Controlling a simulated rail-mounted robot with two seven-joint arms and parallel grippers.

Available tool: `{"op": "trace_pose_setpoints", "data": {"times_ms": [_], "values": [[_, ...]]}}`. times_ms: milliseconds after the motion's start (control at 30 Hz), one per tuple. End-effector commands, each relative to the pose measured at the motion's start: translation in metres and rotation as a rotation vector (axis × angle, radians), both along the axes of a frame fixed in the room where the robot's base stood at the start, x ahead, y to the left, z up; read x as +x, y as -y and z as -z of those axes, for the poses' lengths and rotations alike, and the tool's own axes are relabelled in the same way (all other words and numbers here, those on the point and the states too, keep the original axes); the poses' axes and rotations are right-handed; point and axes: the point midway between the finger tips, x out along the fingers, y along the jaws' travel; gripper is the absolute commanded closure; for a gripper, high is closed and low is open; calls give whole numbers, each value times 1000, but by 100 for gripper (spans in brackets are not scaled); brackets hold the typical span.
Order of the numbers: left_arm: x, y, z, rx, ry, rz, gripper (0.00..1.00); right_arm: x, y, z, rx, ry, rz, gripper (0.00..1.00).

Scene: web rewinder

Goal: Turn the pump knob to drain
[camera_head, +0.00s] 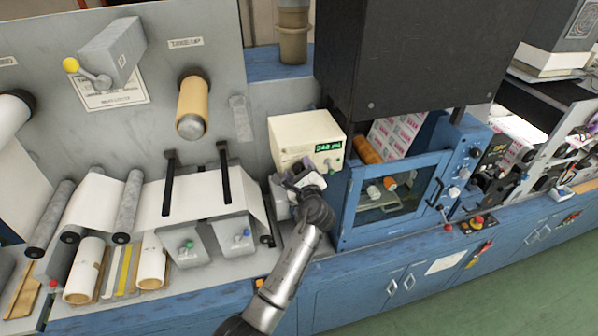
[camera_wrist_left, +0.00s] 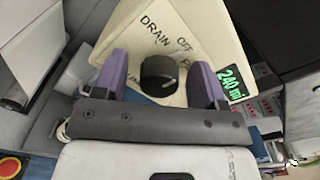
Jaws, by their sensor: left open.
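The pump is a cream box (camera_head: 295,132) with a green display reading about 240 ml. In the left wrist view its cream face (camera_wrist_left: 190,22) fills the upper middle, with a round black knob (camera_wrist_left: 159,76) on it. The word DRAIN is printed up and left of the knob and OFF above right; other labels are partly covered. Which label the knob points at I cannot tell. My left gripper (camera_head: 303,176) is at the box's lower front and hides the knob in the head view. Its purple fingers (camera_wrist_left: 161,70) are open, one on each side of the knob; contact is unclear.
A blue cabinet with a window (camera_head: 400,190) stands right of the pump, under a large black housing (camera_head: 410,50). Grey blocks with a white web (camera_head: 205,235) and several rolls lie to the left. A red button (camera_head: 477,220) sits on the right ledge.

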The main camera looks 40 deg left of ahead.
Motion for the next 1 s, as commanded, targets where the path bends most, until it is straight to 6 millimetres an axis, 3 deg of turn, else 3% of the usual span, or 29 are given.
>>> {"op": "trace_pose_setpoints", "data": {"times_ms": [167,667,1000], "values": [[0,0,0,0,0,0,35,0,0,0,1,0,1,57],[0,0,0,0,0,0,83,0,2,0,-7,-1,-5,57],[0,0,3,-38,54,0,84,-1,3,9,-9,-1,-7,57]]}}
